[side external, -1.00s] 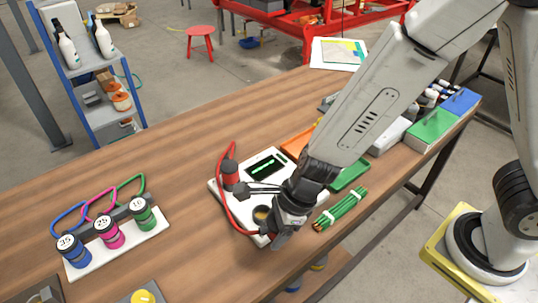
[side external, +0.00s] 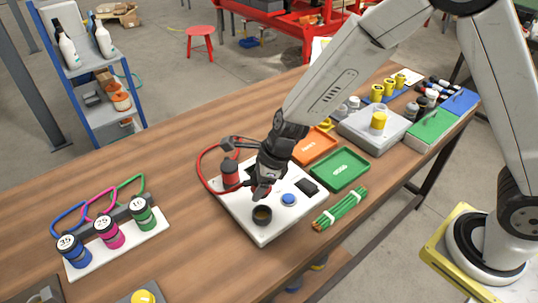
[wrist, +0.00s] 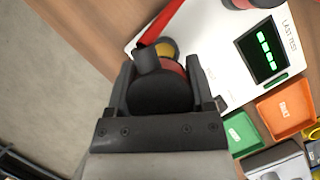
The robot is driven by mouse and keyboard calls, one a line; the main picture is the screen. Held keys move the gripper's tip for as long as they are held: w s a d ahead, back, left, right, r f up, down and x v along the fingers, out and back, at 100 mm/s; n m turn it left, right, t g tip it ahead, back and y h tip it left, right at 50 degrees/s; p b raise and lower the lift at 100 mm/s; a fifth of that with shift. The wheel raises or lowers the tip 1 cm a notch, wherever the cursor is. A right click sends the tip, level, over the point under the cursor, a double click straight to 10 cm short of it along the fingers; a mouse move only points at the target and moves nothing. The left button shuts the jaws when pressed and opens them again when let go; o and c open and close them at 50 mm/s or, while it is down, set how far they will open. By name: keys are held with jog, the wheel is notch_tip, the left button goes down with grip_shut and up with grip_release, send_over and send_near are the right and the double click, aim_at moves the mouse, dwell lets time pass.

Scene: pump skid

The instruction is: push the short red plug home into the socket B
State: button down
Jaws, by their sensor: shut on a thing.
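My gripper (side external: 260,183) is above the white test board (side external: 282,232), tilted over its left half. It is shut on a red plug with a dark end (wrist: 162,92), which fills the space between the fingers in the wrist view. A red cable (wrist: 162,22) runs from this plug. In the side view the held plug is mostly hidden by the fingers. A dark round socket with a brass inside (side external: 262,215) shows just below the gripper, apart from it. Its brass part (wrist: 168,46) shows beyond the plug in the wrist view. No socket letter is legible.
Another red plug (side external: 230,173) stands at the board's left, close to my gripper. A screen (wrist: 262,50), blue button (side external: 288,199), green tray (side external: 341,168), orange tray (side external: 314,147) and green bundle (side external: 341,208) are nearby. The table's left middle is clear.

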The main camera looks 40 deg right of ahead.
jog(key=shift+f, duration=0.1)
send_over(254, 213)
jog(key=d, duration=0.1)
jog(key=shift+s+f, duration=0.2)
jog(key=shift+f, duration=2.4)
jog(key=shift+f, duration=1.4)
grip_release()
jog(key=shift+d, duration=0.1)
jog(key=shift+v, duration=3.85)
